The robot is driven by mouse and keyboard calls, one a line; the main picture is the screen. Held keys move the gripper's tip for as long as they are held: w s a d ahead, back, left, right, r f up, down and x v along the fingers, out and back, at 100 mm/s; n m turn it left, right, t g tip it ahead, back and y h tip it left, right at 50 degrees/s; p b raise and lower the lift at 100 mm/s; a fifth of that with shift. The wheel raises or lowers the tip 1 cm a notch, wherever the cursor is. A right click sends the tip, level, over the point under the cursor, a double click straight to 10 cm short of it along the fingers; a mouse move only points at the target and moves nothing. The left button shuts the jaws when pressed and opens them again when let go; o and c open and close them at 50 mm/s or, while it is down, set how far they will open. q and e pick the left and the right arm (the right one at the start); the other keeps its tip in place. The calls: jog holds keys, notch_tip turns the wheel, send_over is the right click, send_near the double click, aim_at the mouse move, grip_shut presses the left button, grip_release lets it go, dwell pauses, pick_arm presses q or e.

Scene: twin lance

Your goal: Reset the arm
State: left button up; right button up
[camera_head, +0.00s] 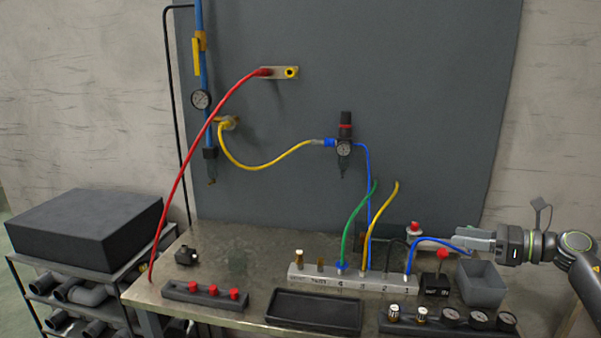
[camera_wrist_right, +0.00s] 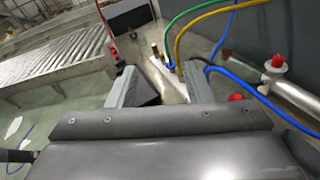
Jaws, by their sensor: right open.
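My right gripper (camera_head: 458,239) comes in from the right in the head view, above the back right of the bench. Its two grey fingers show in the right wrist view (camera_wrist_right: 158,78), spread apart with nothing between them. A blue hose (camera_head: 428,240) arcs from the right end of the manifold block (camera_head: 330,280) to near the fingers. In the wrist view the blue hose (camera_wrist_right: 250,88) passes to the right of the fingers, outside the gap. My left gripper is in neither view.
Below the gripper are a grey bin (camera_head: 482,286) and a black box with a red knob (camera_head: 436,284). Green (camera_head: 350,222) and yellow (camera_head: 377,230) hoses rise from the manifold. A black tray (camera_head: 314,325) and gauges (camera_head: 451,317) line the front. A red hose (camera_head: 197,148) hangs left.

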jog(key=s+f+m+t+h, duration=0.3)
jog(key=s+f+m+h, duration=0.55)
jog(key=m, duration=0.95)
jog(key=s+f+m+t+h, duration=0.3)
jog(key=s+f+m+h, duration=0.5)
jog(key=m, duration=0.9)
jog(key=s+a+f+m+g+y, duration=0.1)
jog(key=s+a+f+m+g, duration=0.3)
jog(key=s, duration=0.4)
jog(key=s+a+f+m+g, duration=0.25)
jog(key=s+f+g, duration=0.2)
jog(key=s, duration=0.35)
jog(key=s+a+f+m+g+y, duration=0.1)
jog(key=s+a+f+m+g, duration=0.1)
jog(key=s+f+m+g, duration=0.5)
notch_tip(320, 180, down, 27)
jog(key=s+d+n+t+b, duration=0.2)
jog(key=n+b, duration=0.1)
jog(key=s+a+f+g+b, duration=0.1)
jog(key=s+f+b, duration=0.1)
jog(key=s+f, duration=1.2)
notch_tip(320, 180, down, 3)
jog(key=shift+s+a+f+y, duration=0.1)
jog(key=shift+s+a+y, duration=0.15)
jog(key=shift+a+y, duration=0.15)
